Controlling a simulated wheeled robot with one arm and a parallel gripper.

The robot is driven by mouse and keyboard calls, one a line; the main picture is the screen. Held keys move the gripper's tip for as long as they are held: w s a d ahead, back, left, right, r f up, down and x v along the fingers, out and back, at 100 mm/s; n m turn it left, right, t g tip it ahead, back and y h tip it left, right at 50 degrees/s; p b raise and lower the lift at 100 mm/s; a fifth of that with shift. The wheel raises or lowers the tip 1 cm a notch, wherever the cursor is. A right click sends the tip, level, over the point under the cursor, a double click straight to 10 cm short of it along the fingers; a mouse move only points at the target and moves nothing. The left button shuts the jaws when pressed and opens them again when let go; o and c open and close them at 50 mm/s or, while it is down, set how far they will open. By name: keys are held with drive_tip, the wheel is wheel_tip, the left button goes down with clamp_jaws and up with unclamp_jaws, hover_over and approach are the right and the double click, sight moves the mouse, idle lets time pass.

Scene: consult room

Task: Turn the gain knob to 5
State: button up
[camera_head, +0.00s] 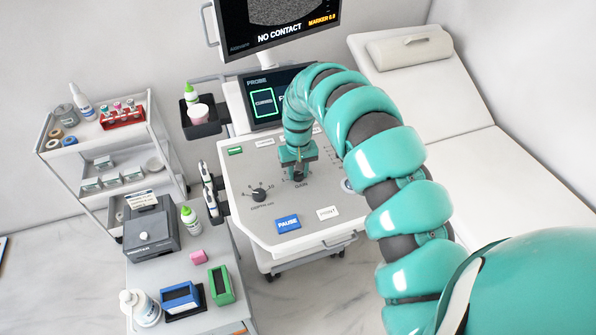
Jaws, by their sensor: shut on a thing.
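The gain knob (298,178) is a dark knob on the white control panel (265,220), above the printed label GAIN. My gripper (298,170) points down over the knob and is shut on it. The gripper hides most of the knob and most of its scale, so I cannot read which number it points to. A second black knob (259,194), with a numbered dial and a DEPTH label, stands apart to the left and below on the same panel.
A blue PAUSE button (288,224) and a white PRINT button (328,213) lie in front of the knobs. The touch screen (264,103) stands behind, under the monitor (280,25). Probes (208,190) hang at the panel's left side. An exam couch (440,95) is at right.

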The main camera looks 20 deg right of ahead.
sight(298, 174)
drive_tip(key=o, duration=1)
drive_tip(key=shift+c, duration=0.2)
drive_tip(key=shift+r, duration=0.1)
wheel_tip(298, 174, up, 17)
drive_tip(key=p, duration=1.6)
drive_tip(key=shift+p, duration=0.3)
drive_tip(key=shift+r, duration=0.1)
